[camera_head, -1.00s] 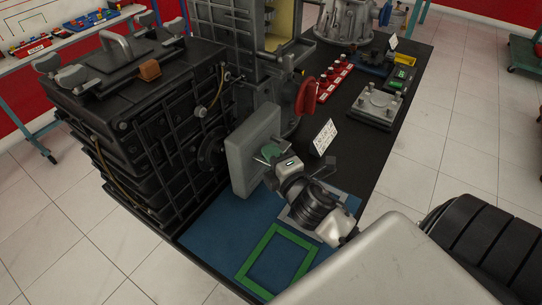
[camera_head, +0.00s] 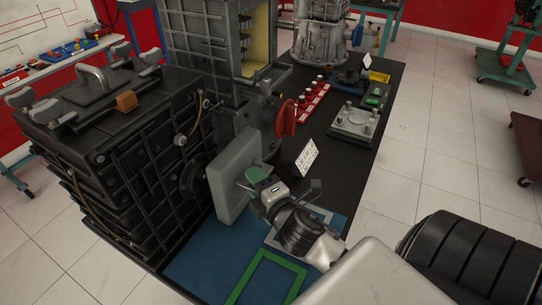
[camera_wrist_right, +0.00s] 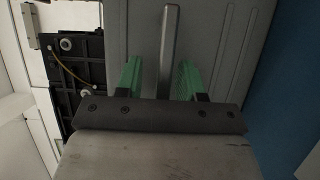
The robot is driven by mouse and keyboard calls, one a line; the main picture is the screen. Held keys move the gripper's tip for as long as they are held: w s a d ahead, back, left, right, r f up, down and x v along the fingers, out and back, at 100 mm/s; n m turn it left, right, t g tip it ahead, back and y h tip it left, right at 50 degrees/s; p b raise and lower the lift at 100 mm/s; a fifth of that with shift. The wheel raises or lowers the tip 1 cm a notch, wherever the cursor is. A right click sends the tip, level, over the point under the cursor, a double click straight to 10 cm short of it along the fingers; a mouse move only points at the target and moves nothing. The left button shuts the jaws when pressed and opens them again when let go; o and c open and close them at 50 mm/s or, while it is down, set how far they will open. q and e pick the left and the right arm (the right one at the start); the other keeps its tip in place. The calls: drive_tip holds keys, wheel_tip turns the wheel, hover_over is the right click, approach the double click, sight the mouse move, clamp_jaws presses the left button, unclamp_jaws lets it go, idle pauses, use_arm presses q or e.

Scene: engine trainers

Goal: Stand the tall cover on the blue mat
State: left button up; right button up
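The tall cover (camera_head: 236,160) is a grey upright slab in front of the black engine block's side, with a raised bar on its near face. Its lower edge is over the blue mat (camera_head: 197,268); I cannot tell whether it touches the mat or the block. My right gripper (camera_head: 252,179) is at the cover's near face. In the right wrist view its green fingers (camera_wrist_right: 158,82) stand open on both sides of the cover's bar (camera_wrist_right: 170,45), with a visible gap on the left. The mat shows there too (camera_wrist_right: 290,85). My left gripper is not in view.
The black engine block (camera_head: 110,150) stands left of the cover. A green square outline (camera_head: 262,258) lies on the mat's near part.

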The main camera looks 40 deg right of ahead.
drive_tip(key=s+b, duration=0.2)
drive_tip(key=s, duration=0.9)
drive_tip(key=shift+a, duration=0.3)
drive_tip(key=shift+s, duration=0.1)
